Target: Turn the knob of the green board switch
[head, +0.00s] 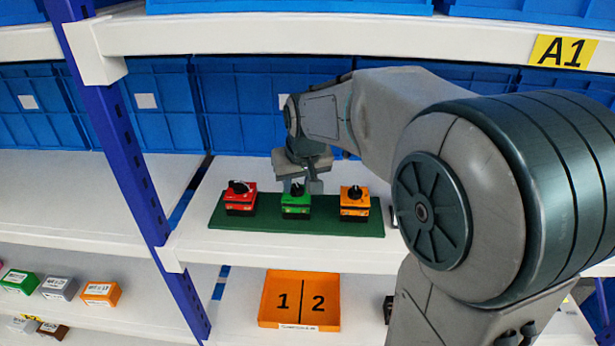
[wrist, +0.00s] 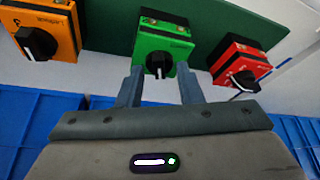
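The green switch (head: 296,206) stands in the middle of a dark green board (head: 268,225) on the white shelf, between a red switch (head: 240,203) and an orange switch (head: 354,206). Its black knob (wrist: 159,65) with a white mark faces my gripper in the wrist view. My gripper (wrist: 159,75) is open, with one finger on each side of the green switch's knob. I cannot tell whether the fingers touch it. In the head view my gripper (head: 300,186) is just above and behind the green switch. The red switch (wrist: 240,68) and orange switch (wrist: 42,35) also show in the wrist view.
Blue bins (head: 240,105) line the back of the shelf. A blue post (head: 118,160) stands at the left. An orange tray (head: 270,299) marked 1 and 2 lies on the shelf below. Another white shelf (head: 330,36) runs above my arm.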

